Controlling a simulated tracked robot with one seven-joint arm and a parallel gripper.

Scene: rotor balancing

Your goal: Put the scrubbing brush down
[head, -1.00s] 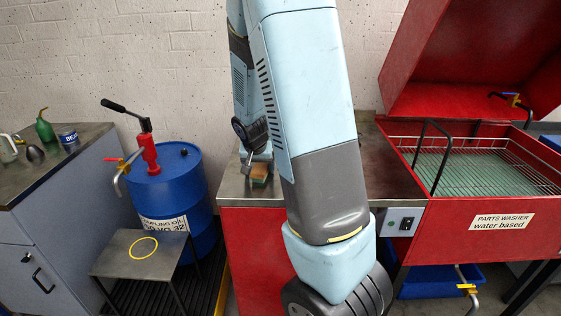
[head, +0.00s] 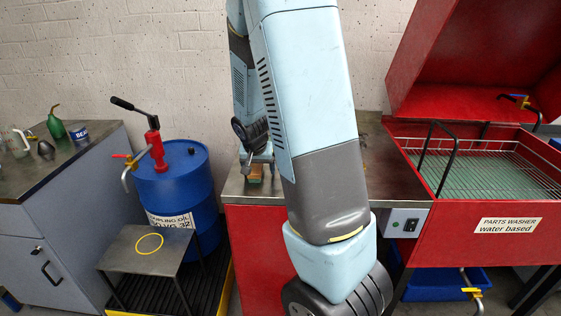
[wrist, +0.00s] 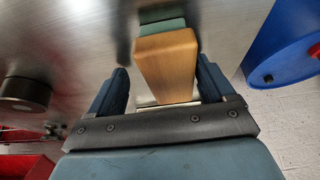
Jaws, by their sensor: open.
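The scrubbing brush (wrist: 167,65) shows in the wrist view as a tan wooden block with a green part at its far end. It lies between the two fingers of my gripper (wrist: 162,78), with a visible gap on each side. My gripper is open. In the head view the brush (head: 255,174) is a small tan and green shape at the left end of the steel bench top (head: 400,180), below my gripper (head: 257,158), which partly hides it. The brush appears to rest on the bench; its underside is hidden.
A blue drum (head: 178,185) with a red hand pump stands left of the bench, behind a small steel stand (head: 147,250). The red parts washer (head: 507,240) with raised lid is at right. A dark round object (wrist: 25,92) stands on the left in the wrist view.

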